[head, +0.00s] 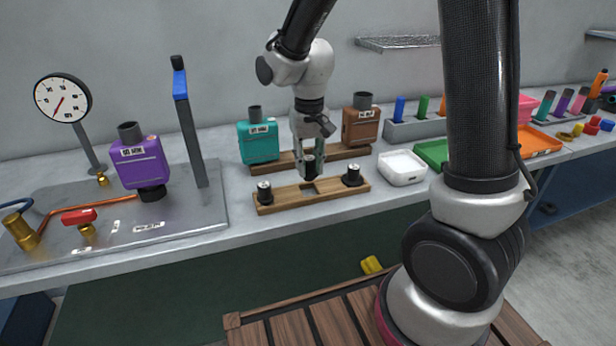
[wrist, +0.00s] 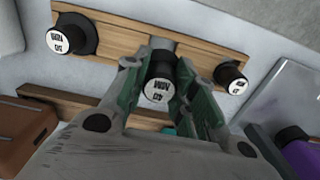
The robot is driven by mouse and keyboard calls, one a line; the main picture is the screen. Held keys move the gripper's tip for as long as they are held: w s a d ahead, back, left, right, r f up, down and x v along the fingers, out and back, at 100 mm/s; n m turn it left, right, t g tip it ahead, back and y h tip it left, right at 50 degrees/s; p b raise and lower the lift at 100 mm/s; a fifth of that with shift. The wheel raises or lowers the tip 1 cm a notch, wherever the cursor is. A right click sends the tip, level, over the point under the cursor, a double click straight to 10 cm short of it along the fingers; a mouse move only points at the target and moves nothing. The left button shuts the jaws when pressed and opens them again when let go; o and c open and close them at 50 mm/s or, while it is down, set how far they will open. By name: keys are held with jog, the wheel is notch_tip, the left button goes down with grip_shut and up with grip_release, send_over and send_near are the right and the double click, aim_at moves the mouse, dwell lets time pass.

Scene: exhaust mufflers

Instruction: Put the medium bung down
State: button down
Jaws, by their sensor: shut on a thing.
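My gripper (head: 308,158) is shut on the medium bung (head: 309,168), a black plug with a white label on its end. In the wrist view, my gripper (wrist: 160,85) has green fingers on both sides of the medium bung (wrist: 160,80), whose label seems to read 40 MM. The bung is over the middle of the front wooden rack (head: 330,188), where a dark square recess (head: 309,188) shows. I cannot tell whether it touches the rack. A bung (head: 264,191) stands at the rack's left end and a larger-looking one (head: 353,175) at its right end.
Behind is a second wooden rack (head: 286,163) with a teal muffler (head: 258,142) and a brown muffler (head: 361,125). A white tray (head: 402,168) stands just right. A purple muffler (head: 139,162) is on the metal test plate (head: 195,215) at left, beside a blue-topped post (head: 188,125).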

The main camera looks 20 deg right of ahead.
aim_at(309, 179)
jog(key=shift+f, duration=2.15)
jog(key=shift+f, duration=0.1)
jog(key=shift+f, duration=0.35)
jog(key=c, duration=1.2)
grip_release()
jog(key=shift+o, duration=0.2)
notch_tip(309, 179, up, 13)
jog(key=s+d+r+t, duration=0.2)
jog(key=s+d+r, duration=0.2)
jog(key=s+d, duration=0.3)
jog(key=s+d+r+t, duration=0.2)
jog(key=s+d+r, duration=0.2)
jog(key=s+d, duration=0.4)
jog(key=s, duration=0.4)
jog(key=shift+r, duration=0.35)
